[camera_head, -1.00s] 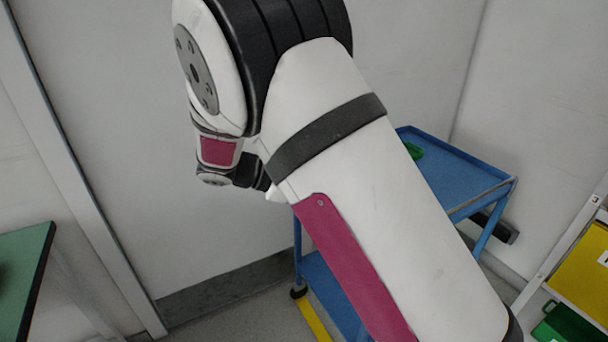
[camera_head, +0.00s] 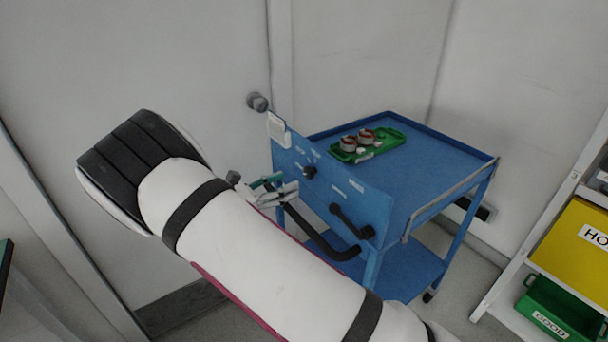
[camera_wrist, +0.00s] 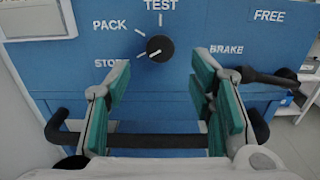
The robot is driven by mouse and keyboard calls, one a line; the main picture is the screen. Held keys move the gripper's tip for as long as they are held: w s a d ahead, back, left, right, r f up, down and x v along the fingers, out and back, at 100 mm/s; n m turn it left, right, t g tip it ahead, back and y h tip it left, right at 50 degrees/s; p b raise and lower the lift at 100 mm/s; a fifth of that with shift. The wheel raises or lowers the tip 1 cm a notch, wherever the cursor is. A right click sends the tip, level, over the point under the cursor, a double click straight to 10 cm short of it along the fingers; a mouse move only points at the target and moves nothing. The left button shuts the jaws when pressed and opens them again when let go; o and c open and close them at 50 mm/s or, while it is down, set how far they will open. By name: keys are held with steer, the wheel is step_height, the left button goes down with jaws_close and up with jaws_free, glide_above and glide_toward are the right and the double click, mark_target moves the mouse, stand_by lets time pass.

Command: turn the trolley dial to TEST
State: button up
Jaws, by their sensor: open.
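The trolley's blue panel (camera_head: 325,190) carries a black round dial (camera_head: 310,172), which also shows in the wrist view (camera_wrist: 160,48). The dial's white mark points down and left, toward the STO... label (camera_wrist: 108,62), whose end is hidden by a finger. PACK (camera_wrist: 109,25) is at upper left and TEST (camera_wrist: 160,5) straight above the dial. My gripper (camera_wrist: 160,75) is open and empty, its green-padded fingers to the lower left and lower right of the dial, apart from it. In the head view my gripper (camera_head: 272,187) is in front of the panel's left part.
A black brake lever (camera_head: 350,220) sits right of the dial, near BRAKE (camera_wrist: 227,49) and FREE (camera_wrist: 269,15). A black handle bar (camera_wrist: 155,140) crosses below the fingers. A green tray (camera_head: 385,150) with parts stands on the trolley top. Shelves with a yellow bin (camera_head: 575,250) are at right.

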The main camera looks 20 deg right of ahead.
mark_target(306, 174)
steer(key=x, duration=0.7)
steer(key=shift+c, duration=0.5)
steer(key=c, duration=1)
